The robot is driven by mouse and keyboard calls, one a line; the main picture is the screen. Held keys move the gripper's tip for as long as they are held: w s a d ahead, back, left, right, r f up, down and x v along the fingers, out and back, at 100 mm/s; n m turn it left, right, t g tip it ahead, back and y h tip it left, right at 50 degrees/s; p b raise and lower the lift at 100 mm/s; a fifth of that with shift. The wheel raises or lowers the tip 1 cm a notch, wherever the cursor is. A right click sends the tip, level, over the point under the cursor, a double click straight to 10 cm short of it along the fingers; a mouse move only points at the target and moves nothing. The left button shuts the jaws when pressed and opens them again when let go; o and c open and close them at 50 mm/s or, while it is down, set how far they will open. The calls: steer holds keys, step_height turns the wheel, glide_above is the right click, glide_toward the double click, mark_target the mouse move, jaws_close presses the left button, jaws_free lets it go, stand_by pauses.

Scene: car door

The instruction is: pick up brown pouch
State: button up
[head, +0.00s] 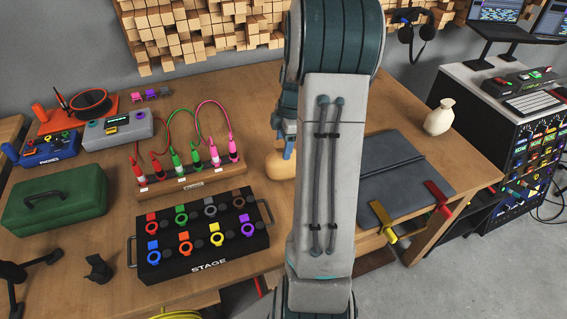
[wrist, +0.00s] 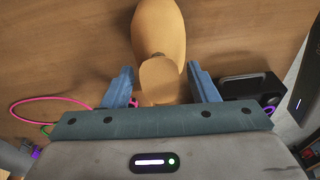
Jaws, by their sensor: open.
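The brown pouch (head: 281,164) is a rounded tan-brown thing on the wooden table, partly hidden behind my arm in the head view. In the wrist view the pouch (wrist: 159,28) reaches from the top edge down between my fingers, with its narrower tied end towards my palm. My gripper (wrist: 159,72) is open, with one blue finger on each side of the pouch and a gap visible at each side. In the head view one blue fingertip of my gripper (head: 288,150) shows just above the pouch; the rest is hidden by my arm.
A cable rack (head: 190,180) stands left of the pouch, and a black STAGE box (head: 200,240) is in front left. A dark grey folder (head: 405,175) with clamps (head: 383,218) lies right. A cream pouch (head: 439,117) stands farther right.

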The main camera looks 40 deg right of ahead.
steer(key=shift+a+f, duration=0.2)
steer(key=shift+f, duration=1)
jaws_close()
steer(key=shift+r, duration=0.15)
